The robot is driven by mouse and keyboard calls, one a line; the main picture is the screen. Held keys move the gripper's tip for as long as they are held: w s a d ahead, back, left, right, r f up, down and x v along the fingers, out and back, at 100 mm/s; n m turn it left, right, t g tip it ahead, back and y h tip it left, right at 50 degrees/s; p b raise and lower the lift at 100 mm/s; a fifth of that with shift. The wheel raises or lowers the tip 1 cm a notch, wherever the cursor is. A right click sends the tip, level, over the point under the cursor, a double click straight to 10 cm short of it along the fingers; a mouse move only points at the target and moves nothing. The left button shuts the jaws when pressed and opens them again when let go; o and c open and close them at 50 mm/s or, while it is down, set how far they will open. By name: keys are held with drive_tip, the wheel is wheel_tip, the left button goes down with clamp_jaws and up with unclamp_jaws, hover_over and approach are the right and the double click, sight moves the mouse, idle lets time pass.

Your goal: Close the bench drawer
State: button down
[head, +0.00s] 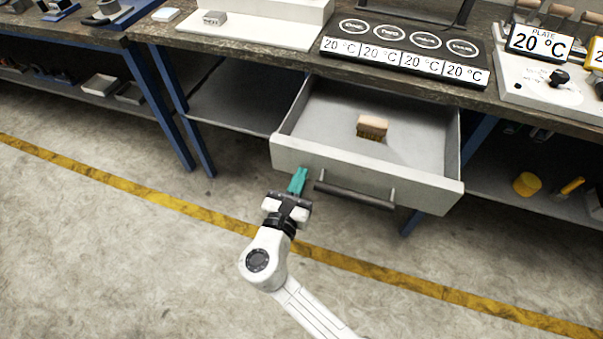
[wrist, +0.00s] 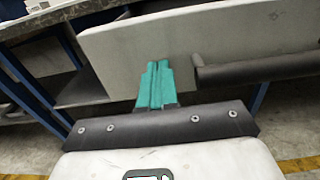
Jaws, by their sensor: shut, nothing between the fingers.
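The bench drawer (head: 300,153) is pulled open from under the bench, and its inside shows. Its pale front panel also shows in the wrist view (wrist: 140,50). A dark bar handle (head: 352,195) runs across the front and shows at the right in the wrist view (wrist: 255,69). My gripper (head: 300,172) has teal fingers, shut and empty. They are in front of the drawer front, just left of the handle. In the wrist view the fingertips (wrist: 158,66) appear against or very near the panel; I cannot tell whether they touch.
A wooden brush (head: 373,126) lies inside the drawer. The workbench (head: 265,53) holds a dark panel with 20 °C displays (head: 400,60) and a white plate device (head: 540,85). A yellow container (head: 526,184) sits on the right lower shelf. The floor in front is clear, with a yellow line (head: 170,203).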

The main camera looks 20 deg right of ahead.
sight(334, 107)
drive_tip(key=shift+w+d, duration=0.35)
drive_tip(key=shift+w, duration=0.1)
drive_tip(key=b+x, duration=1.3)
drive_tip(key=x, duration=1.5)
drive_tip(key=shift+w+d+f, duration=0.15)
drive_tip(key=shift+w+d, duration=0.1)
drive_tip(key=shift+w, duration=0.1)
drive_tip(key=shift+w+r+b, duration=0.1)
drive_tip(key=shift+r+b, duration=0.2)
drive_tip(key=shift+d+r, duration=0.1)
